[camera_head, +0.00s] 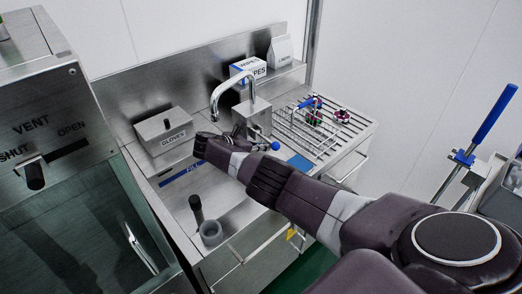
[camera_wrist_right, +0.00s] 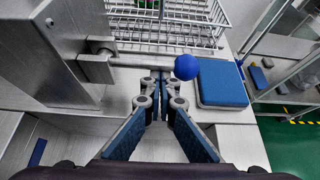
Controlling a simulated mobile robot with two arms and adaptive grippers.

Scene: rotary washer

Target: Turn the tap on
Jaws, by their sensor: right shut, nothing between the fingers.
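The tap has a curved chrome spout (camera_head: 233,84) rising from a square steel body at the back of the counter. Its lever ends in a blue ball (camera_head: 275,146). In the right wrist view, the lever (camera_wrist_right: 145,61) is a metal bar running across from the steel body (camera_wrist_right: 95,66) to the blue ball (camera_wrist_right: 187,67). My right gripper (camera_head: 240,142) is beside the lever and partly hidden by its own wrist in the head view. Its fingertips (camera_wrist_right: 155,77) are together and empty, just below the bar in the picture; I cannot tell whether they touch it. My left gripper is not in view.
A gloves box (camera_head: 163,131) stands left of the tap, a wipes box (camera_head: 248,68) behind it. A wire drying rack (camera_head: 330,130) is to the right. A blue pad (camera_wrist_right: 222,84) lies beside the ball. A grey cup (camera_head: 210,233) stands at the front.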

